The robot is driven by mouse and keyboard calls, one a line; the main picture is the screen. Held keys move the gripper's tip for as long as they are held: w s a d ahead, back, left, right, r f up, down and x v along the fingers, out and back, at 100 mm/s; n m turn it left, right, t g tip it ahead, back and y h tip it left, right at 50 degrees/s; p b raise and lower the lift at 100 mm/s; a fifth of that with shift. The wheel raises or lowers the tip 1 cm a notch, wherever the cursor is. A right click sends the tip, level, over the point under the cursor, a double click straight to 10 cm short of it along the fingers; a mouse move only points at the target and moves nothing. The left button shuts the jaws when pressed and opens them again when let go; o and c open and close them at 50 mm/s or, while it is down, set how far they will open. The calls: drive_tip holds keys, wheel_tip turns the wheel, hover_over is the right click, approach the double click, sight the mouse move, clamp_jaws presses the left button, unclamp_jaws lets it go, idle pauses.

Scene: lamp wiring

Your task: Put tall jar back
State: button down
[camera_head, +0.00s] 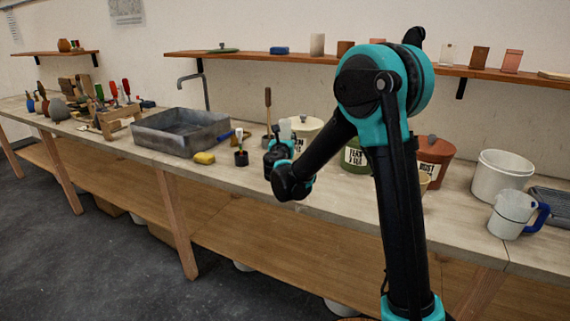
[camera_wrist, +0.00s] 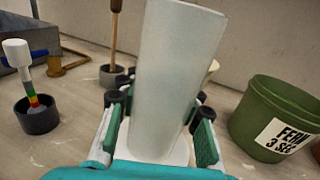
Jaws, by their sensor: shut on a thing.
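The tall jar (camera_wrist: 172,75) is a pale, off-white tapered cylinder filling the middle of the wrist view. My gripper (camera_wrist: 158,122) is shut on it, with a green-padded finger on either side. In the head view, my gripper (camera_head: 280,147) is over the bench, and only a small pale part of the jar (camera_head: 285,129) shows above it. My arm and gripper hide the rest there. I cannot tell whether the jar's base touches the bench.
The wall shelf (camera_head: 240,56) holds pale and brown cups, with gaps between them. A green FERN bucket (camera_wrist: 262,118) stands right of the jar. A dark cup (camera_wrist: 38,117) with a striped, white-headed tool stands left. A grey sink (camera_head: 180,130) is further left.

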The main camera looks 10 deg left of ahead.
wheel_tip(320, 180, down, 11)
drive_tip(key=shift+d+r, duration=0.1)
idle(0.4)
drive_tip(key=c, duration=1)
unclamp_jaws()
drive_tip(key=shift+s, duration=0.3)
drive_tip(key=s, duration=1.1)
drive_tip(key=shift+s+a, duration=0.15)
drive_tip(key=shift+a, duration=0.1)
drive_tip(key=shift+s, duration=0.1)
